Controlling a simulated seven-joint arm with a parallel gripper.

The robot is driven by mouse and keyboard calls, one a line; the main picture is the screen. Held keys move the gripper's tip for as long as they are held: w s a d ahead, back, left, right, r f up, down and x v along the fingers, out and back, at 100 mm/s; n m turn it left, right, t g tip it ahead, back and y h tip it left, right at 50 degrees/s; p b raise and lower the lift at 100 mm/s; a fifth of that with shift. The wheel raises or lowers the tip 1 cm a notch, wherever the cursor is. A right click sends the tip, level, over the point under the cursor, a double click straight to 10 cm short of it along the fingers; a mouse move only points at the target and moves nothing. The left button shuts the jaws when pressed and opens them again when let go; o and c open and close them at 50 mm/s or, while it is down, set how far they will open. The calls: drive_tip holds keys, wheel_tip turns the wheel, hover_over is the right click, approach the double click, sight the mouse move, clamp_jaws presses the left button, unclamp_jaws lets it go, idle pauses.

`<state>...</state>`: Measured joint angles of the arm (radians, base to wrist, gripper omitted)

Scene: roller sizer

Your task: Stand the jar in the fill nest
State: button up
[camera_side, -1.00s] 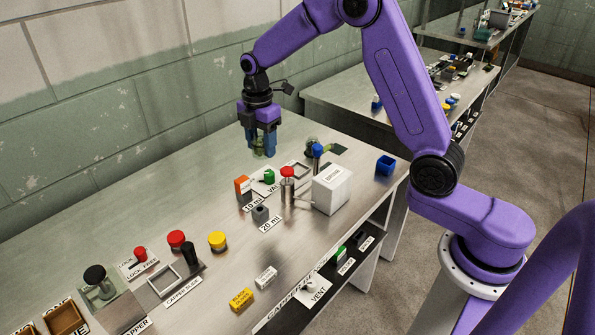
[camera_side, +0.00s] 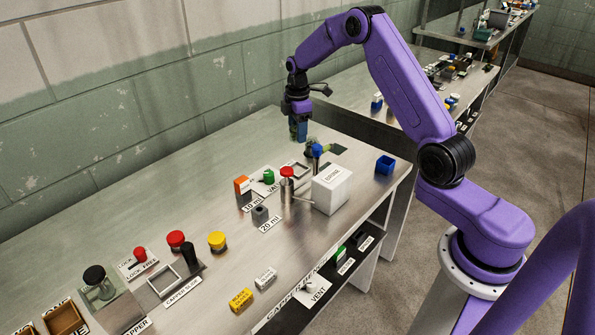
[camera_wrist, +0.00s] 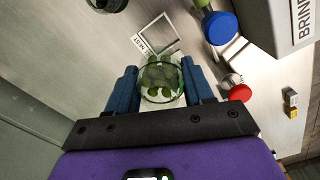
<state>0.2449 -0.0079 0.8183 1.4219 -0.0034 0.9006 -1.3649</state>
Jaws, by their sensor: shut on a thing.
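My gripper (camera_wrist: 160,76) is shut on a clear glass jar (camera_wrist: 161,82) holding several green, olive-like pieces. The jar sits between the blue fingers in the wrist view, held above the bench. In the side view my gripper (camera_side: 299,132) is near the back of the bench, fingers pointing down; the jar is hard to make out there. A square metal frame with a partly readable label, which looks like the fill nest (camera_wrist: 157,33), lies beyond the jar in the wrist view. It also shows in the side view (camera_side: 296,166), below and slightly in front of my gripper. The nest looks empty.
A white brine box (camera_side: 332,188), a red-capped post (camera_side: 287,172) and a blue-knobbed valve (camera_side: 317,151) stand close to the nest. The bench's back left is clear.

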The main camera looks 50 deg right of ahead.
sight(298, 170)
wheel_tip(298, 170, down, 11)
drive_tip(key=shift+f, duration=0.2)
idle(0.4)
drive_tip(key=shift+f, duration=0.1)
drive_tip(key=o, duration=1.2)
